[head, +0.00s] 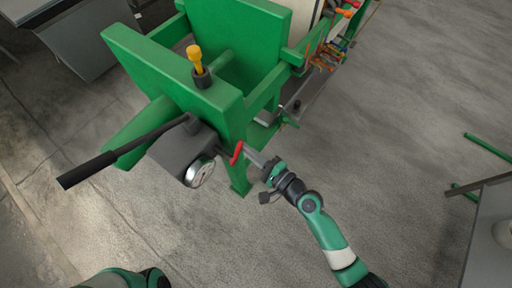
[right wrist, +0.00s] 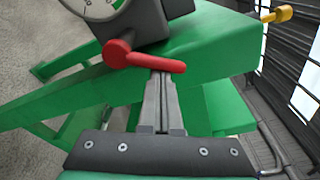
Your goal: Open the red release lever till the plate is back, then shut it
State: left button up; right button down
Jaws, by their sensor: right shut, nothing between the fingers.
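The red release lever (head: 237,153) is on the side of a dark pump block (head: 183,148) on the green press frame (head: 170,78). In the right wrist view the lever (right wrist: 150,63) lies nearly level, reaching right from its round red hub. My right gripper (head: 250,157) is at the lever. Its fingers (right wrist: 161,82) are shut and empty, with the tips at or just under the lever's arm; I cannot tell if they touch. I cannot make out the plate for certain inside the frame. My left gripper is out of view.
A round gauge (head: 199,173) sits beside the lever, and a long black pump handle (head: 110,166) reaches left from the block. A yellow-topped knob (head: 196,58) stands on the frame. Open grey floor (head: 390,120) lies to the right. A grey table (head: 492,235) is at the right edge.

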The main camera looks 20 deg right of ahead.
jog(key=n, duration=0.1)
jog(key=a+r+n+b, duration=0.1)
jog(key=n, duration=0.1)
jog(key=s+a+n, duration=0.1)
jog(key=n, duration=0.1)
jog(key=shift+r+t, duration=0.2)
jog(key=shift+t, duration=0.2)
jog(key=shift+b, duration=0.3)
